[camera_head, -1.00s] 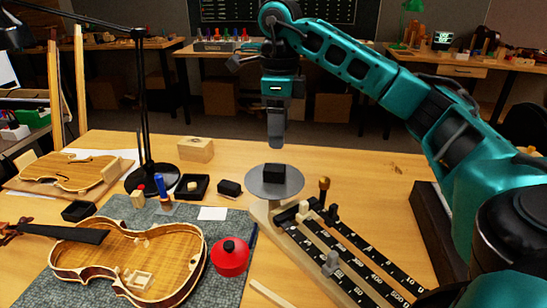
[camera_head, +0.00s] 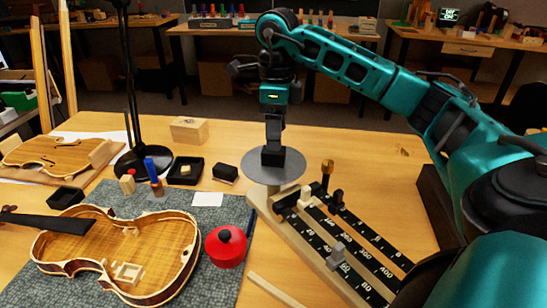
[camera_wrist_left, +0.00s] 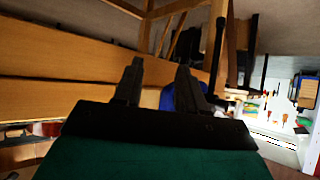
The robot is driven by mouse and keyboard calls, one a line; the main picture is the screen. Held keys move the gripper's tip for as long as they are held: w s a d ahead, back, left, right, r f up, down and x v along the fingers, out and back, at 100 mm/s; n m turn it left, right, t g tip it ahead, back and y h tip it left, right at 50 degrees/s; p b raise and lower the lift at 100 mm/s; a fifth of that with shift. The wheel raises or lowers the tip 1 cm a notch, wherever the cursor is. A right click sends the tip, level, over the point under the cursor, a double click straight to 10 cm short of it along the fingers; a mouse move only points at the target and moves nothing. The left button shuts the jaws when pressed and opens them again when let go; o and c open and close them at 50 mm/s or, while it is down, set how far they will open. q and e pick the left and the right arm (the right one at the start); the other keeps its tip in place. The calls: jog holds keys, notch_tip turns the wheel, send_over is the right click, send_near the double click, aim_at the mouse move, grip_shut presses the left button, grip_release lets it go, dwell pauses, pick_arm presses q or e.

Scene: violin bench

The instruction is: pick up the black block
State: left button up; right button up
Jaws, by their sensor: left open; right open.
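The black block (camera_head: 273,157) sits on a round grey plate (camera_head: 256,172) at the end of the wooden scale device. My right gripper (camera_head: 273,145) points straight down at the block, with its fingertips at the block's top. I see the fingers nearly edge-on, so I cannot tell whether they are around the block or just above it. In the left wrist view my left gripper (camera_wrist_left: 162,82) is open, with nothing between its fingers, away from the bench top.
Left of the plate are a second small dark block (camera_head: 225,173), a black tray (camera_head: 185,170), a wooden block (camera_head: 189,130) and a lamp base. A red pot (camera_head: 226,247) and a violin body (camera_head: 117,255) lie in front. Sliders (camera_head: 337,255) stand right of the plate.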

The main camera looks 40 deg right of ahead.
aim_at(273, 156)
notch_tip(273, 156, down, 5)
jog(key=shift+w+a, duration=0.1)
jog(key=shift+a, duration=0.05)
jog(key=shift+c, duration=0.5)
jog(key=shift+r, duration=0.1)
jog(key=c, duration=1.1)
